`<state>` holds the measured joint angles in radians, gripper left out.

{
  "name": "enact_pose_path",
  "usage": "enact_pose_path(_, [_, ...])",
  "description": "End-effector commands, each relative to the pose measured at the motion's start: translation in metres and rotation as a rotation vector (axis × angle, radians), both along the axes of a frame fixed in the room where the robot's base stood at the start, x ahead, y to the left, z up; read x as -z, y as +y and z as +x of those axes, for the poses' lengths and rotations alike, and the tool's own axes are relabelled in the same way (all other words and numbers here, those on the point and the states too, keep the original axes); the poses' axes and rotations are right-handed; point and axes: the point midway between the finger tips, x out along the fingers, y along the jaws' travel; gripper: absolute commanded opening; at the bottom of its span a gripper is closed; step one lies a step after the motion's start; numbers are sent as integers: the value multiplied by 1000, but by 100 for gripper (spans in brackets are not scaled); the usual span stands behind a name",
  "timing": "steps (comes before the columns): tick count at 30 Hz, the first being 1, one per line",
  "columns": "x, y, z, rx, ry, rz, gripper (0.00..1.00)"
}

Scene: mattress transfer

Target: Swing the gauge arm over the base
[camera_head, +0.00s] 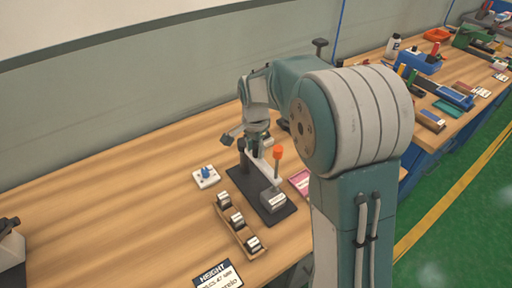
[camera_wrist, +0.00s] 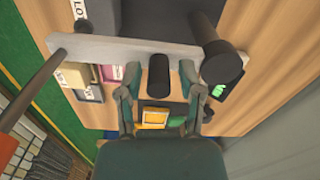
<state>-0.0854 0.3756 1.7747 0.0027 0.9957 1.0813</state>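The gauge stands on a dark base plate (camera_head: 244,184) on the wooden bench. Its pale gauge arm (camera_head: 265,169) runs from a dark post (camera_head: 242,148) toward the front right, above the plate. A rod with an orange knob (camera_head: 277,152) rises near its outer end. In the wrist view the gauge arm (camera_wrist: 115,48) crosses the picture, with the dark post (camera_wrist: 213,58) at right and a short black peg (camera_wrist: 159,76) under its middle. My gripper (camera_wrist: 160,97) is open, its fingers on either side of the peg with gaps. In the head view my arm partly hides the gripper (camera_head: 256,142).
A grey labelled block (camera_head: 273,201) sits on the plate's front end. A wooden rack (camera_head: 232,217) with several dark weights stands left of it. A white pad with a blue knob (camera_head: 206,175) lies further left. A height sign (camera_head: 218,276) lies in front.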

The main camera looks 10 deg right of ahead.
Motion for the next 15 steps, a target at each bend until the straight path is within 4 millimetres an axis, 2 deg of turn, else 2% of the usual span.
enact_pose_path(11, [-3,-1,1,0,-5,-2,62])
enact_pose_path(15, [-17,-1,2,-1,-8,-2,62])
